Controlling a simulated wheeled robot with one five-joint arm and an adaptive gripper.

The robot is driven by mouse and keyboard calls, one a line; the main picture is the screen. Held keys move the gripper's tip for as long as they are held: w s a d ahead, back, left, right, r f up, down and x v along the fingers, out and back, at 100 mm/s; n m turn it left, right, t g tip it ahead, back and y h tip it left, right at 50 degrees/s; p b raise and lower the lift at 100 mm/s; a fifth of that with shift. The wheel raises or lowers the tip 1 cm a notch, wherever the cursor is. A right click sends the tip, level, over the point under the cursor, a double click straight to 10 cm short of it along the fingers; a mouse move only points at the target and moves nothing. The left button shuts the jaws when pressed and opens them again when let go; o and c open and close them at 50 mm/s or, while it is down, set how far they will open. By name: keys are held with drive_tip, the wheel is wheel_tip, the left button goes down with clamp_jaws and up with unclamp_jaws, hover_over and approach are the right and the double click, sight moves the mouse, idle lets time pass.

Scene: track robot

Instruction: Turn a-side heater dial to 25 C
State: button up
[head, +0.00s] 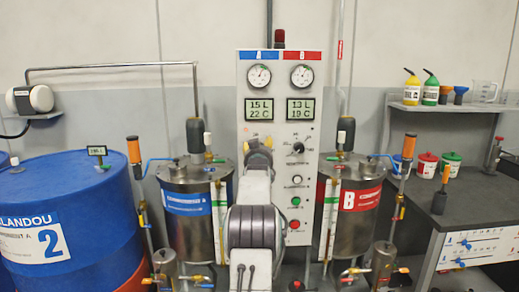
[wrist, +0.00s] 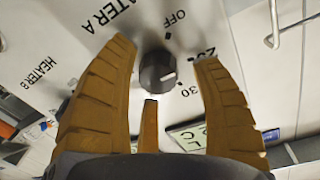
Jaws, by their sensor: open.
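The heater A dial is a round black knob (wrist: 157,72) on the white panel in the wrist view, between the tips of my open gripper (wrist: 165,52). A gap shows between the knob and each finger. A pale mark on the knob faces lower right, toward the 30 label (wrist: 189,90); its exact setting is unclear. The 20 label (wrist: 204,54) is partly behind the right finger, and OFF (wrist: 175,17) is above. In the head view, my gripper (head: 258,150) is at the control panel (head: 312,90) and hides this dial. The A display (head: 258,110) reads 15 L, 22 C.
Another black dial (head: 299,147) sits to the right of my gripper on the panel, with buttons below it. Tank A (head: 186,225) and tank B (head: 352,220) flank the panel. A blue drum (head: 60,195) stands left and a dark bench (head: 470,205) right.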

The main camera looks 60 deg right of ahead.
drive_tip(key=c, duration=0.8)
drive_tip(key=shift+r, duration=0.2)
clamp_jaws()
